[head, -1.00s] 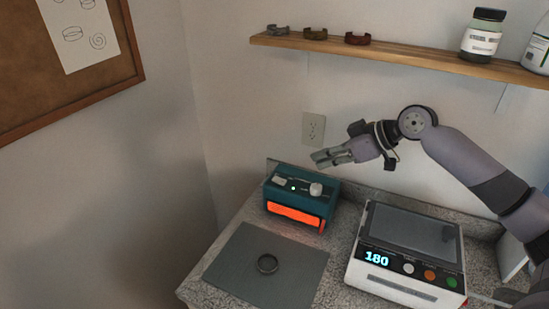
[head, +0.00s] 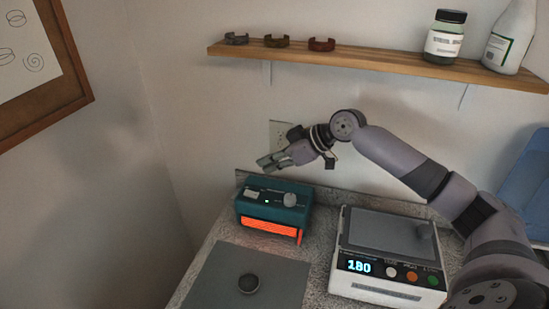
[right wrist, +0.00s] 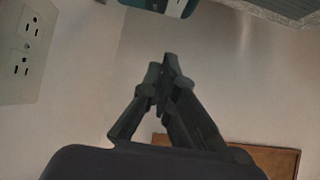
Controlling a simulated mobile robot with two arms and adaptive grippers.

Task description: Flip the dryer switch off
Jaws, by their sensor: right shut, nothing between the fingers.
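The dryer (head: 272,212) is a teal box at the back left of the counter, with a glowing orange front. Its top carries a pale rectangular switch (head: 251,194), a small lit dot and a round grey knob (head: 290,200). Whether the switch is on or off is too small to tell. My right gripper (head: 266,163) is shut and empty, in the air above the back of the dryer and apart from it. In the right wrist view the closed fingers (right wrist: 166,68) show, with a teal edge of the dryer (right wrist: 168,6) at the top. My left gripper is not in view.
A white device (head: 388,290) reading 180 stands right of the dryer. A wall outlet (head: 280,134) is behind my right gripper. A wooden shelf (head: 385,64) with rings and bottles runs above.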

